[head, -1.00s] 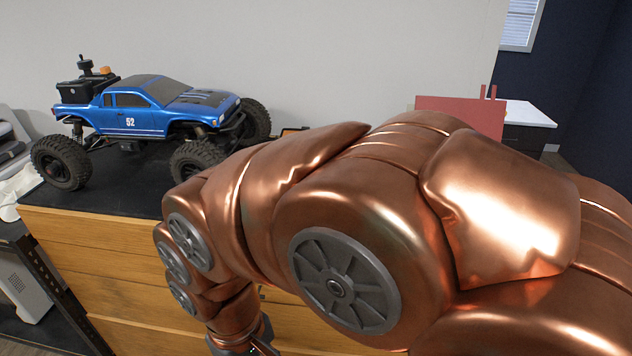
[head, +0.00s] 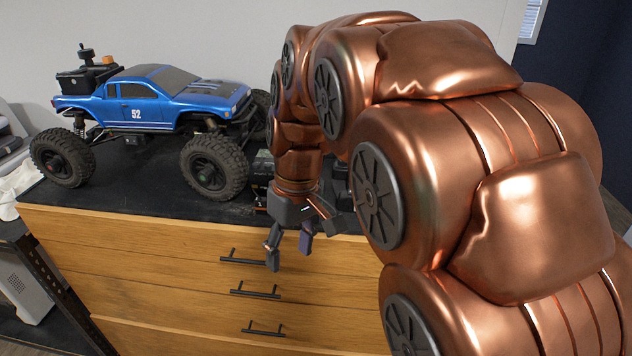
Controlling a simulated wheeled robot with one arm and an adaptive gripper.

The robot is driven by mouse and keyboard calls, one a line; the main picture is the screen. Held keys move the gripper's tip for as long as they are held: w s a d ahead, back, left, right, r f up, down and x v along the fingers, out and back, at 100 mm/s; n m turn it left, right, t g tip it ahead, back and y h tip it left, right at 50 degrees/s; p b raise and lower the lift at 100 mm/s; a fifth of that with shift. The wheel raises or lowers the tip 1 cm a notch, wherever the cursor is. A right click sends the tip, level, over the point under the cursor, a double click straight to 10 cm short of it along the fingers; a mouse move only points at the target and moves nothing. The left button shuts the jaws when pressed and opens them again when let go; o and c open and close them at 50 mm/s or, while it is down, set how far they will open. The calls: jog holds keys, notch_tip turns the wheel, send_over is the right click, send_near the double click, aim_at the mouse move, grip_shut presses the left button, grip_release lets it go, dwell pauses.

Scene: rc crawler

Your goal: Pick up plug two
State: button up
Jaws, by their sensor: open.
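I cannot make out plug two in the head view; my arm hides part of the cabinet top. The blue crawler truck (head: 150,108), marked 52, stands on the black top at the left, with a black box and an orange piece (head: 108,60) at its rear. My gripper (head: 290,247) is open, with its fingers pointing down in front of the cabinet's front edge, to the right of the truck. I see nothing held between the fingers.
The wooden cabinet (head: 160,262) has dark drawer handles (head: 255,293). Dark items (head: 262,168), partly hidden by my arm, lie on its top right of the truck. The strip of black top (head: 120,195) before the truck is clear.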

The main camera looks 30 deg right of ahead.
jog(key=w+d+r+n+t+y+b, duration=0.15)
jog(key=w+d+n, duration=0.25)
jog(key=w+d, duration=0.65)
jog(key=w+d+r+n+t+b, duration=0.2)
jog(key=w+d+n, duration=0.1)
jog(key=w+d, duration=0.75)
jog(key=shift+w+a+f+p, duration=0.15)
jog(key=shift+f+p, duration=0.7)
jog(key=shift+f, duration=0.85)
jog(key=shift+w+f+p, duration=0.2)
jog(key=shift+f+p, duration=0.65)
jog(key=shift+f, duration=0.85)
jog(key=shift+c, duration=0.4)
jog(key=c, duration=0.9)
